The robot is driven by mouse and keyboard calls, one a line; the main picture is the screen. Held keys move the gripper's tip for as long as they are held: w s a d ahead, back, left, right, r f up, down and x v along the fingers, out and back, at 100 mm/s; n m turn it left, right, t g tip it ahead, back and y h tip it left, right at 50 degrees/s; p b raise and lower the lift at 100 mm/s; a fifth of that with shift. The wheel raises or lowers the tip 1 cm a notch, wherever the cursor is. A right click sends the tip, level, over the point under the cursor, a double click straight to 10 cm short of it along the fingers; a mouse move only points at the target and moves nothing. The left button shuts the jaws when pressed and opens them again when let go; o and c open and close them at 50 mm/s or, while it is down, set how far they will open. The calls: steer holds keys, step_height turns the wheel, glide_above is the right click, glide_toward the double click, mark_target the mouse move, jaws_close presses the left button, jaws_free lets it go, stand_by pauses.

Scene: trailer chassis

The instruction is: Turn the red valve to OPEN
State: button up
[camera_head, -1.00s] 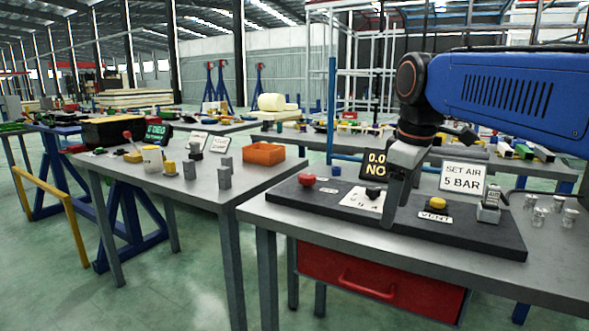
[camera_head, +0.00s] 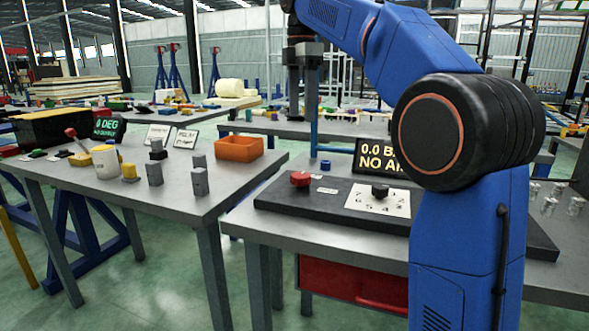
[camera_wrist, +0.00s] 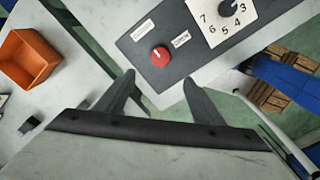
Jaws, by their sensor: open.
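The red valve (camera_head: 300,179) is a round knob near the left end of the dark panel (camera_head: 268,192). It also shows in the wrist view (camera_wrist: 160,56), with a small pale mark on its face. Two small white labels lie beside it there; the one to its right (camera_wrist: 181,39) seems to read OPEN, the other (camera_wrist: 143,28) is too small to read. My gripper (camera_wrist: 160,80) is open and empty. In the wrist view the knob lies just beyond the gap between the fingertips, apart from them. In the head view my gripper (camera_head: 303,115) hangs above the valve, pointing down.
A black knob on a white numbered dial (camera_head: 378,199) sits right of the valve. A display (camera_head: 378,158) reading 0.0 and NO AI stands behind; my arm hides its right part. An orange bin (camera_head: 238,148) and grey blocks stand on the left table. A floor gap separates the tables.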

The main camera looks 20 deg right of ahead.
mark_target(301, 175)
step_height(301, 175, down, 17)
steer(key=shift+f, duration=0.1)
stand_by(0.6)
steer(key=c, duration=1)
